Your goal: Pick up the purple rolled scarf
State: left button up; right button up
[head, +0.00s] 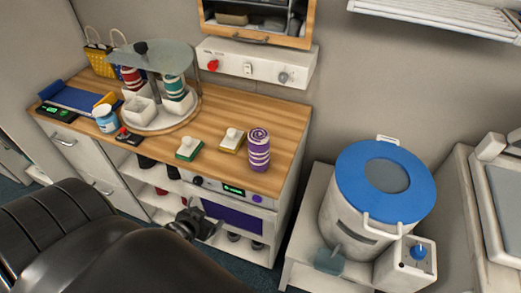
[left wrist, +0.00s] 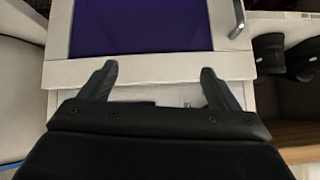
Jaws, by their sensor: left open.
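The purple rolled scarf (head: 259,150) stands upright near the front right end of the wooden counter (head: 290,124). It shows white bands and a spiral top. My left gripper (head: 203,227) is in front of the cabinet, below the counter top and to the lower left of the scarf, apart from it. In the left wrist view my left gripper (left wrist: 157,78) has its two fingers spread with nothing between them. The scarf does not show in that view. My right gripper is not in view.
Two small blocks with white knobs, one green (head: 189,149) and one yellow (head: 232,140), stand left of the scarf. A round carousel (head: 158,118) holds other rolls further left. An oven with a purple window (head: 233,215) is below. A blue-lidded drum (head: 385,182) stands right.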

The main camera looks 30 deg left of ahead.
pick_arm(q)
jog(key=w+d+r+t+h, duration=0.1)
jog(key=w+r+t, duration=0.1)
jog(key=r, duration=0.5)
jog(key=w+d+r+t, duration=0.1)
jog(key=w+d+r, duration=0.1)
jog(key=r, duration=0.6)
jog(key=m+t+h, duration=0.1)
jog(key=t+h, duration=0.1)
send_near(253, 156)
jog(key=shift+m, duration=0.3)
jog(key=p+x, duration=0.1)
jog(key=x, duration=0.7)
jog(key=shift+w, duration=0.2)
jog(key=shift+w+f+p, duration=0.15)
jog(key=shift+w+p, duration=0.25)
jog(key=shift+p, duration=0.05)
jog(key=shift+p+x, duration=0.45)
jog(key=shift+x, duration=1.7)
jog(key=shift+s+f, duration=0.1)
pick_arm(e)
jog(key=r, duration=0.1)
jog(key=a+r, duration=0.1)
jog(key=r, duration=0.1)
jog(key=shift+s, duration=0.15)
